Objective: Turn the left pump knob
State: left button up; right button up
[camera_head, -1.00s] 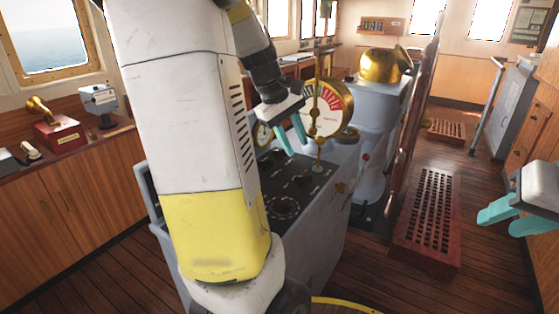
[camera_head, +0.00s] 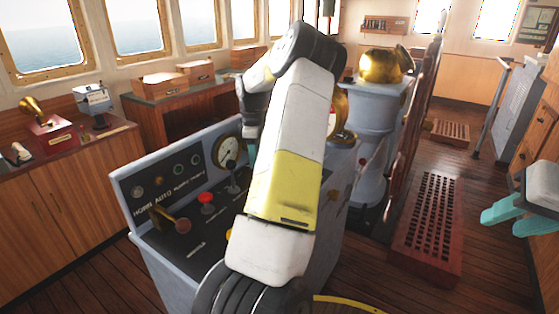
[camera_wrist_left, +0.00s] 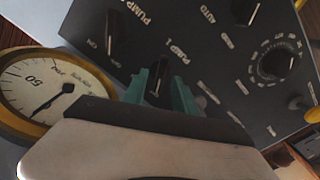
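In the left wrist view, a black knob (camera_wrist_left: 157,83) stands on a dark panel by the label "PUMP 1". The teal fingers of my left gripper (camera_wrist_left: 160,92) lie on either side of it, apart. I cannot tell whether they touch it. A second black knob (camera_wrist_left: 113,34) with a "PUMP" label is at upper left. In the head view my left arm hides these knobs, and only a bit of teal on my left gripper (camera_head: 253,134) shows. My right gripper (camera_head: 500,222) is open and empty at the right edge.
The grey console (camera_head: 150,225) carries a red-topped button (camera_head: 207,198), a lever (camera_head: 232,170) and a round gauge (camera_head: 226,150). The gauge in the wrist view (camera_wrist_left: 45,92) sits close left of the gripper. A brass-topped pedestal (camera_head: 371,130) stands behind. A red grating (camera_head: 430,225) lies on the floor.

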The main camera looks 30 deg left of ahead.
pick_arm(q)
jog(key=shift+f, duration=1.5)
grip_shut()
jog(key=m, duration=0.5)
jog(key=shift+m, duration=0.3)
jog(key=m, duration=0.6)
jog(key=shift+m, duration=0.3)
